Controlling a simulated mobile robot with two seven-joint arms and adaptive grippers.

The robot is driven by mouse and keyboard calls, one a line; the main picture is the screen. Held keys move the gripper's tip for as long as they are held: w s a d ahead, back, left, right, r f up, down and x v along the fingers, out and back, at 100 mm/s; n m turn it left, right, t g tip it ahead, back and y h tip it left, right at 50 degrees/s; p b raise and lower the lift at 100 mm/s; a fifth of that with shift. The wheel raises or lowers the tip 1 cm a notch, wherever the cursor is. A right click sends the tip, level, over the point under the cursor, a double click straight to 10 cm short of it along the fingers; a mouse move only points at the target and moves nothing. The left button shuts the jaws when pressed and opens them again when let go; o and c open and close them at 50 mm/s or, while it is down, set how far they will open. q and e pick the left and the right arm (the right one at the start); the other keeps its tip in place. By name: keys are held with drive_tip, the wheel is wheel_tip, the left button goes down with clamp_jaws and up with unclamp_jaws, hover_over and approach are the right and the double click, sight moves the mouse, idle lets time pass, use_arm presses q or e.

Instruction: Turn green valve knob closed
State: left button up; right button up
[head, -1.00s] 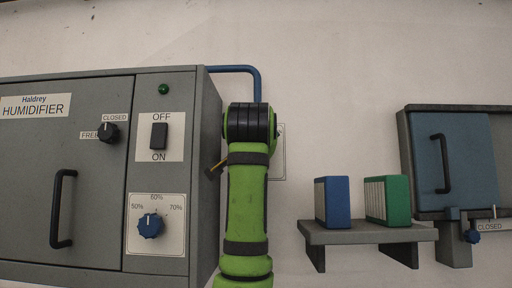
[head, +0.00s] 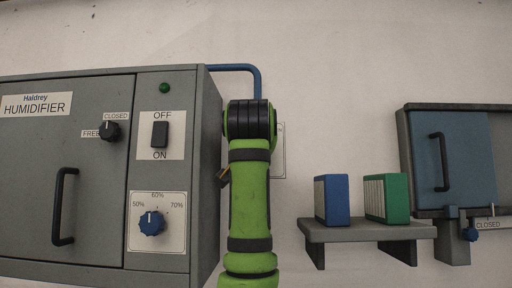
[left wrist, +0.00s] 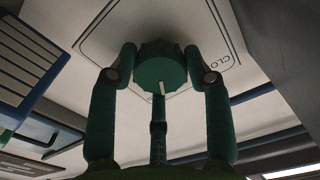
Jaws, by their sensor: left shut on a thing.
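The green valve knob (left wrist: 160,72) shows in the left wrist view, in front of a pale plate (left wrist: 218,52) on the wall. A white mark on the knob points down in that view. Part of a label starting "CLO" is printed on the plate, to the right of the knob. My left gripper (left wrist: 160,57) is shut on the knob, with a finger on each side of it. In the head view my green arm hides the knob and the gripper; only the plate's right edge (head: 281,150) shows. My right gripper is in neither view.
A grey humidifier cabinet (head: 92,178) stands close on the left, with a blue pipe (head: 240,69) running from it behind my arm. To the right, a shelf (head: 367,233) holds a blue (head: 337,200) and a green box (head: 398,198). A blue-doored cabinet (head: 465,150) is farther right.

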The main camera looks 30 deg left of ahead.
use_arm(q)
drive_tip(key=shift+r+n+p, duration=0.2)
drive_tip(key=shift+n+p, duration=1.15)
drive_tip(key=shift+n, duration=6.05)
drive_tip(key=o, duration=1.1)
drive_tip(key=shift+o, duration=0.2)
drive_tip(key=shift+w+a+f, duration=0.15)
drive_tip(key=shift+w+f, duration=0.05)
drive_tip(key=v, duration=1.2)
